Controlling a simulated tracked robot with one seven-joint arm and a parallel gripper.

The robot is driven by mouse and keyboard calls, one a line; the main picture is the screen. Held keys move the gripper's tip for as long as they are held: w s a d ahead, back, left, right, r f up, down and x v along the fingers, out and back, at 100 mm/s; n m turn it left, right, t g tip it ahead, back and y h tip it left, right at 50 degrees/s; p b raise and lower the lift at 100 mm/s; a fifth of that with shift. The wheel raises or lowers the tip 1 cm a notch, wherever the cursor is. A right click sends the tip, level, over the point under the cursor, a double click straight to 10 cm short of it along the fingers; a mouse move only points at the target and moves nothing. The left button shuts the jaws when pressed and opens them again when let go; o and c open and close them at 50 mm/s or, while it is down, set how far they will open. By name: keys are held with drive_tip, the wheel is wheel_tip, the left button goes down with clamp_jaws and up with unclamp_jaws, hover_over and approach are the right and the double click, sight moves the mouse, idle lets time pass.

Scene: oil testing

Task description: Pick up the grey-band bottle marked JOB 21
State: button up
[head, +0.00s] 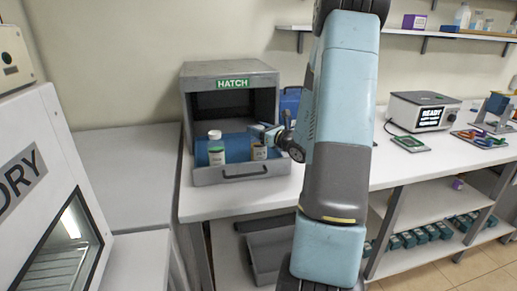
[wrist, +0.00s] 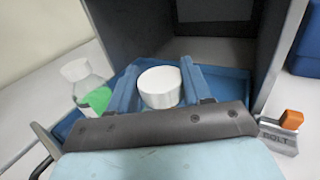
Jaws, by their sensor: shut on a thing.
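My gripper (wrist: 168,88) is shut on a white-capped bottle (wrist: 160,87), with one blue finger on each side of the cap. In the head view this bottle (head: 259,153) stands upright at the tray's right side, partly hidden by my gripper (head: 266,133). Its band colour and job number cannot be read. A second white-capped bottle with a green band (head: 216,150) stands to its left. It also shows in the wrist view (wrist: 95,100), left of my gripper and apart from it. Both bottles are in the blue-lined tray (head: 240,172) in front of the hatch.
The grey hatch box (head: 228,68) stands open behind the tray. An orange-topped part marked BOLT (wrist: 285,135) is right of my gripper. A blue container (head: 290,100) is beside the hatch. A white cabinet (head: 40,180) is at left; the bench between (head: 125,165) is bare.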

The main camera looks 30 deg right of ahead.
clamp_jaws()
drive_tip(key=shift+r, duration=0.1)
